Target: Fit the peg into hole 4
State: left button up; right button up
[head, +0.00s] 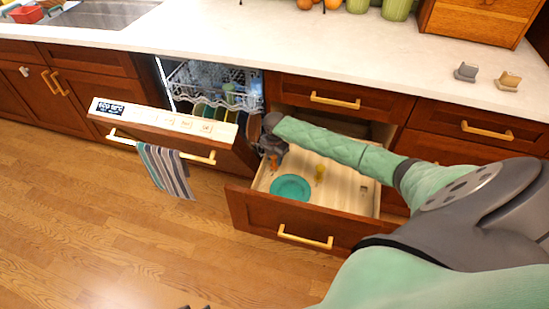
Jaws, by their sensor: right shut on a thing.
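My right arm reaches in from the right, over the open drawer (287,238). My right gripper (273,152) is at the drawer's back left corner, beside the dishwasher. It is shut on a small orange thing (273,164) that shows just below its fingers. The thing is too small to tell whether it is the peg. A small yellow upright piece (319,173) stands in the drawer to the right. No numbered holes can be made out; my forearm hides part of the drawer. My left gripper is not in view.
A teal plate (291,187) lies in the drawer. The dishwasher door (170,121) hangs open at left with a striped towel (166,170); its rack (218,84) holds dishes. Two small stands (466,72) (508,81) sit on the counter (330,45). The floor at left is clear.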

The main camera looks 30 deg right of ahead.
jog(key=shift+f, duration=0.8)
dwell(0.9)
jog(key=o, duration=1.1)
jog(key=shift+c, duration=0.2)
jog(key=shift+a, duration=0.1)
jog(key=shift+w, duration=0.1)
jog(key=shift+c, duration=0.9)
jog(key=shift+r, duration=0.1)
